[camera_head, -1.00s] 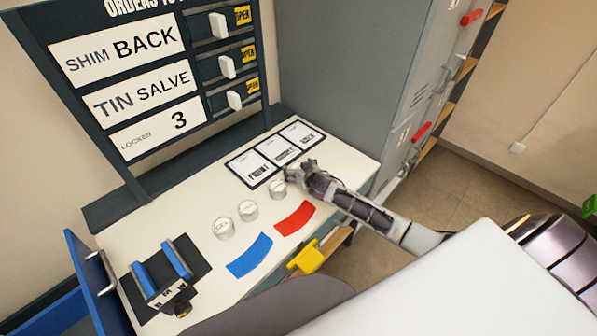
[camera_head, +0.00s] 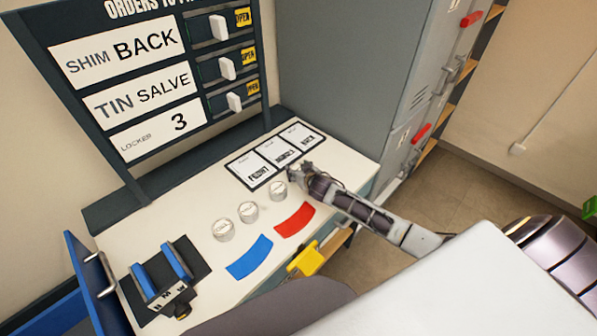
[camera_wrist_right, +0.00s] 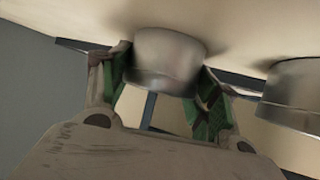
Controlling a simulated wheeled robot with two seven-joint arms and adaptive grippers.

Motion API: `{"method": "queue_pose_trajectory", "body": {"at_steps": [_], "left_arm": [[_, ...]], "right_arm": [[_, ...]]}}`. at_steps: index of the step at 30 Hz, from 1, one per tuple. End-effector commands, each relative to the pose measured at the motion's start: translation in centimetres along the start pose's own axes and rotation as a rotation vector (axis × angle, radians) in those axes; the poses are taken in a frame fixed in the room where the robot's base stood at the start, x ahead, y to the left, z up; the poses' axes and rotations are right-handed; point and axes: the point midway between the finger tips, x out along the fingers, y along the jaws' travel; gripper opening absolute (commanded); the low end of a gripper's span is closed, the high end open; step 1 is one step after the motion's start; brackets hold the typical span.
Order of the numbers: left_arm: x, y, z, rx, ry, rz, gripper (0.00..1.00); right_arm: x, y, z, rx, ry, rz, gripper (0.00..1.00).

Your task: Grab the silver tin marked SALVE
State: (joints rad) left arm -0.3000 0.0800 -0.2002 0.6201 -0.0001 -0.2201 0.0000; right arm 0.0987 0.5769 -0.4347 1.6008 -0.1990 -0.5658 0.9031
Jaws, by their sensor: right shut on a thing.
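Three round silver tins stand in a slanting row on the white counter: a left tin (camera_head: 223,230), a middle tin (camera_head: 248,212) and a right tin (camera_head: 278,191). Their lid lettering is too small to read, so I cannot tell which is SALVE. My right gripper (camera_head: 288,177) is at the right tin, reaching in from the right. In the right wrist view my right gripper (camera_wrist_right: 160,88) has its green-padded fingers on either side of a silver tin (camera_wrist_right: 168,62), shut on it. The tin appears to be still on the counter. My left gripper is not in view.
A neighbouring tin (camera_wrist_right: 293,95) is close beside the right finger in the wrist view. Red (camera_head: 294,219) and blue (camera_head: 249,257) patches lie in front of the tins. White cards (camera_head: 277,152) lie behind. A blue-and-black stand (camera_head: 163,277) is at left; the order board (camera_head: 150,90) rises behind.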

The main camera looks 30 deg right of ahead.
Motion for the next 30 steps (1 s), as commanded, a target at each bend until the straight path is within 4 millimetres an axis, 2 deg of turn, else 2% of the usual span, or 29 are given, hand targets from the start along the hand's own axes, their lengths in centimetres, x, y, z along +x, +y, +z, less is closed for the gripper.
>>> {"method": "queue_pose_trajectory", "body": {"at_steps": [8, 22, 30], "left_arm": [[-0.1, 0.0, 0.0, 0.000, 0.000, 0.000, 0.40], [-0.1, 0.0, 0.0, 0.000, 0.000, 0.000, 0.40], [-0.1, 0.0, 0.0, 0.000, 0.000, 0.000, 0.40]], "right_arm": [[-0.8, 0.1, -1.7, 0.001, 0.004, 0.000, 0.32], [-3.9, 0.0, -7.4, 0.000, 0.004, 0.000, 0.32], [-4.7, 0.0, -8.8, 0.001, 0.002, 0.001, 0.32]]}}
